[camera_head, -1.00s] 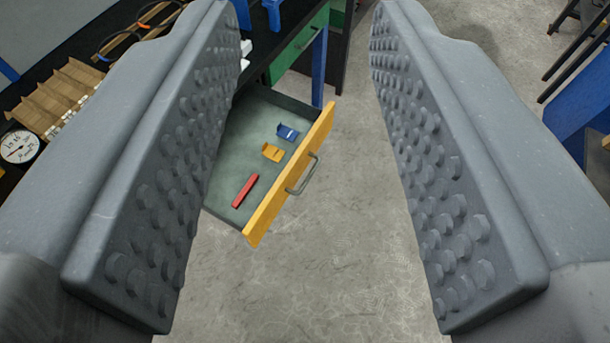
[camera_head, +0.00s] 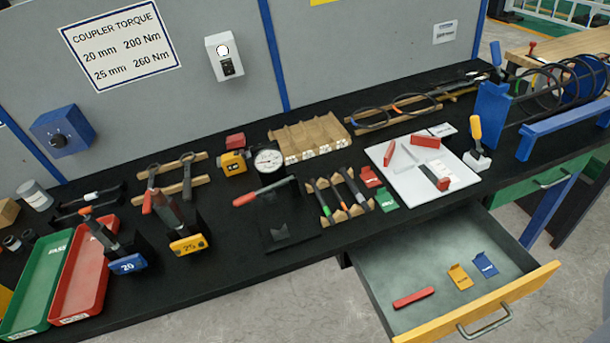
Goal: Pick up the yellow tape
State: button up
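The yellow tape, a small boxy yellow tape measure (camera_head: 233,162) with a dark label, sits on the black workbench (camera_head: 300,262) towards the back, left of the middle. A red block (camera_head: 235,141) is just behind it, and a round white dial gauge (camera_head: 268,160) stands close on its right. My gripper's fingers do not show in this view. A smooth grey shape fills the bottom right corner, and I cannot tell which part it is.
An open drawer (camera_head: 390,292) juts out at the front right. Red and green trays (camera_head: 82,272) are at the left. A grey panel (camera_head: 180,110) rises behind the bench.

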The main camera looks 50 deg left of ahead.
aim_at(233, 163)
jog(key=u, duration=1.8)
jog(key=i, duration=1.55)
jog(key=u, duration=0.15)
